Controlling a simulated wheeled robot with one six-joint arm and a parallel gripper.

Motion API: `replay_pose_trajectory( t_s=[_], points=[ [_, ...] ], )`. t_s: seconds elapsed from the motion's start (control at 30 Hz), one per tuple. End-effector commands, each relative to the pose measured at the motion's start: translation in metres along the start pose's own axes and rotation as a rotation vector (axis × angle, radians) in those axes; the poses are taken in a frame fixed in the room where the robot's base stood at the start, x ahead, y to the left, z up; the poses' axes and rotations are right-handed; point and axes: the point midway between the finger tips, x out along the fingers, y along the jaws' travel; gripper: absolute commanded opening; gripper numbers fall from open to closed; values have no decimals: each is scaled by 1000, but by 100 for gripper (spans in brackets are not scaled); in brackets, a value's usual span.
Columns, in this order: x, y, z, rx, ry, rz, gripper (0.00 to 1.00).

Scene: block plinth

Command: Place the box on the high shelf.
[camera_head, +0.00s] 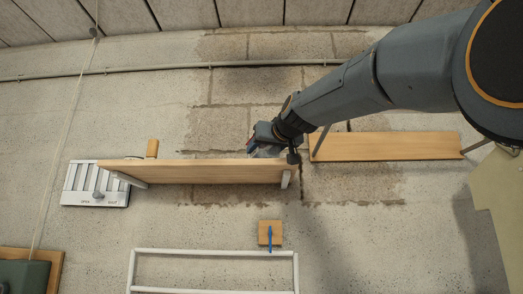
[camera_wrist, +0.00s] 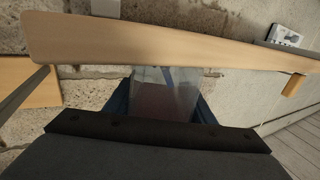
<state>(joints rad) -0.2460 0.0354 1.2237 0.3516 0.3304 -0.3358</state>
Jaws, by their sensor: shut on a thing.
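My gripper (camera_head: 262,145) is at the right end of a long wooden shelf (camera_head: 190,171), close to its back edge in the head view. In the wrist view, my gripper's dark blue fingers (camera_wrist: 165,100) are shut on a pale, greyish, partly see-through box (camera_wrist: 165,86). The box's far end is close to the shelf plank (camera_wrist: 130,40); I cannot tell whether they touch. In the head view the box is mostly hidden by the gripper. A second wooden shelf (camera_head: 400,146) is on the wall to the right, behind my arm. Both shelves look bare.
A white vent panel (camera_head: 72,187) and a small wooden block (camera_head: 152,147) are at the long shelf's left end. Below it are a blue hook on a wooden plate (camera_head: 270,229) and a white rail frame (camera_head: 150,252). A pipe (camera_head: 150,69) crosses the wall above.

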Motion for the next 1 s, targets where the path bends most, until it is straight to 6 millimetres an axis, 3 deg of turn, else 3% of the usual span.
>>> replay_pose_trajectory(
  t_s=[0.2, 0.23, 0.33, 0.73, 1.0],
  points=[
    [0, 0, 3, 0, 1, 0, 26],
    [0, 0, 3, 0, 0, 0, 53],
    [0, 0, 2, 0, 0, 0, 68],
    [0, 0, -2, 0, 0, 0, 68],
    [-45, 0, 1, -1, 3, 0, 68]
  ],
)
